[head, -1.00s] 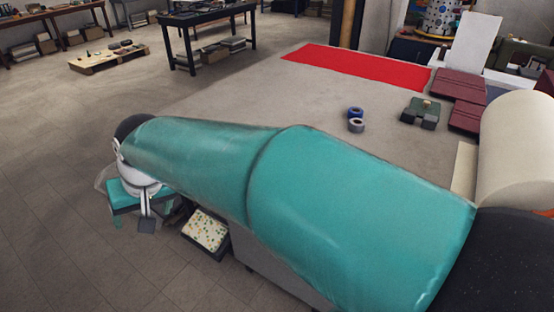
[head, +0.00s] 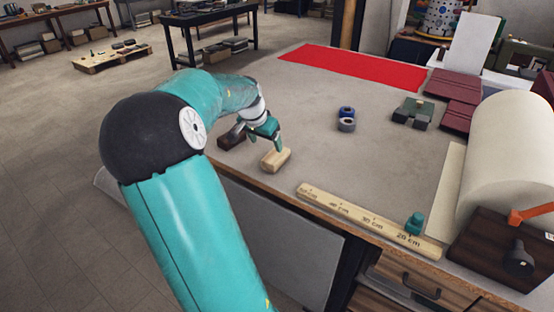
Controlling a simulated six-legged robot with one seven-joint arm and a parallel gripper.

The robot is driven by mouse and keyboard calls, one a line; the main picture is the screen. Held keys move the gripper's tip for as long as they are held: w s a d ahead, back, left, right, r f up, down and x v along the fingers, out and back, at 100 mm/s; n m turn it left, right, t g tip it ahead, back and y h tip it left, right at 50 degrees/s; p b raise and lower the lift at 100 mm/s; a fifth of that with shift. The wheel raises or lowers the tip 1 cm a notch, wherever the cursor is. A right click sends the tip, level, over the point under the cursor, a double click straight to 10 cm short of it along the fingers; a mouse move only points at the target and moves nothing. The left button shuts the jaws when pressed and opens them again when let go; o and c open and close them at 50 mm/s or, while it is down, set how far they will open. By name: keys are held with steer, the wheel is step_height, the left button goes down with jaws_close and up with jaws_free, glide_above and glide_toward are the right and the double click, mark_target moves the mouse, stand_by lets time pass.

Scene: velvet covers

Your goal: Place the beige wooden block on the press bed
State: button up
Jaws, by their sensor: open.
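The beige wooden block (head: 275,161) lies on the grey table top near its left front edge. My gripper (head: 272,141), teal and white, reaches down just above and behind the block. It is open and holds nothing; whether the fingers straddle or touch the block is too small to tell. A low dark green-grey piece with raised parts (head: 412,115) sits at the right back of the table. A green machine (head: 524,62) stands beyond at the far right, partly cut off. I cannot tell which of them has the press bed.
A dark brown block (head: 231,138) lies left of my gripper. A wooden ruler (head: 345,211) runs along the front edge, with a teal object (head: 415,223) at its right end. Tape rolls (head: 346,119), a red cloth (head: 350,66) and maroon boards (head: 455,86) lie farther back.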

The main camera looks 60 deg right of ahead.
mark_target(272, 158)
steer(key=x, duration=0.6)
steer(key=shift+w+d+f, duration=0.1)
steer(key=shift+f, duration=0.2)
steer(key=x, duration=0.5)
steer(key=shift+w+d, duration=0.1)
steer(key=shift+c, duration=0.3)
steer(key=c, duration=1.1)
steer(key=shift+c, duration=0.2)
steer(key=shift+r, duration=0.2)
